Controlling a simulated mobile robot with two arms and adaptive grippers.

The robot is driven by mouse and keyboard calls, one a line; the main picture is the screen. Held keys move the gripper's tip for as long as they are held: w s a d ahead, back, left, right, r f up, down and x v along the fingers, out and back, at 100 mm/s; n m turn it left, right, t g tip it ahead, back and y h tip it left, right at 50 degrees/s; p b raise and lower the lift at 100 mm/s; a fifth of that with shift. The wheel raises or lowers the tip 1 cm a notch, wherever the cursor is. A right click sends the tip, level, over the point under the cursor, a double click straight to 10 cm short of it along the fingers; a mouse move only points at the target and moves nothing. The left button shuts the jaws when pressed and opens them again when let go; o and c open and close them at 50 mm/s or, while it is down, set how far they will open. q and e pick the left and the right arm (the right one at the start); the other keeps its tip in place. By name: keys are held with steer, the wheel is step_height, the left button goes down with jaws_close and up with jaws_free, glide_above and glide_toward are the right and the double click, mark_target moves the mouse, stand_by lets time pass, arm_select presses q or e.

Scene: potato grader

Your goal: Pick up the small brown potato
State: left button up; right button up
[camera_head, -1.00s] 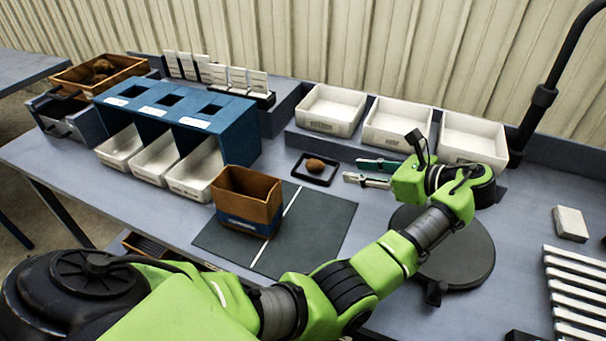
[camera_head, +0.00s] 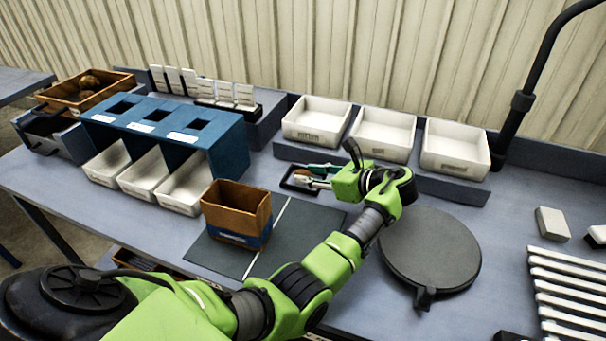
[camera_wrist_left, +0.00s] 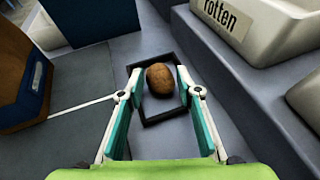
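The small brown potato (camera_wrist_left: 160,80) lies in a shallow black tray (camera_wrist_left: 160,118) on the bench. In the head view the potato (camera_head: 303,173) is partly hidden by my left gripper, and the tray (camera_head: 290,184) shows at its edge. My left gripper (camera_head: 310,177) is at the tray, coming in from the right. In the left wrist view my left gripper (camera_wrist_left: 158,82) is open, with one finger on each side of the potato. I cannot tell whether either finger touches it. My right gripper is not in view.
A brown box (camera_head: 236,205) stands on a dark mat (camera_head: 300,228) left of the gripper. White bins (camera_head: 316,137) line the back; one is labelled "rotten" (camera_wrist_left: 226,14). A blue sorter (camera_head: 232,150) stands left. A round black plate (camera_head: 430,262) lies right.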

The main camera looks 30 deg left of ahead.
arm_select(q)
steer(key=shift+x, duration=0.75)
steer(key=shift+d, duration=0.1)
steer(key=c, duration=0.8)
steer(key=shift+r, duration=0.1)
steer(key=shift+c, duration=0.2)
